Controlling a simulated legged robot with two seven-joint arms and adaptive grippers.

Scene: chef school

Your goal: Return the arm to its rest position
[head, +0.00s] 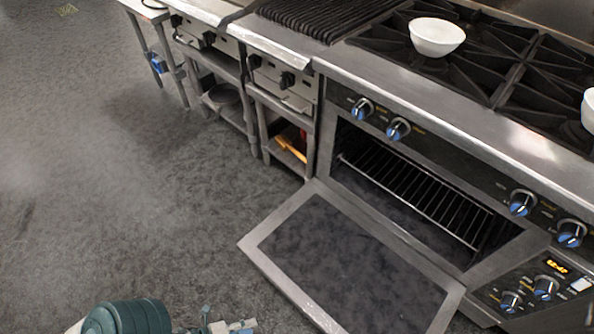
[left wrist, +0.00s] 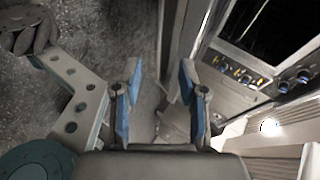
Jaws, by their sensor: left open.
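My left arm shows at the bottom edge of the head view, low in front of the oven. Its left gripper (head: 228,327) is only partly in frame there. In the left wrist view the left gripper (left wrist: 158,85) has its two blue-padded fingers spread apart with nothing held between them. The floor and part of a metal surface show beyond the fingers. My right gripper is not in view.
The oven door (head: 350,262) is folded down open, jutting into the floor space; a wire rack (head: 420,195) is inside. A white bowl (head: 437,37) stands on the stovetop (head: 493,62), another at the right edge. The floor (head: 120,190) at left is clear.

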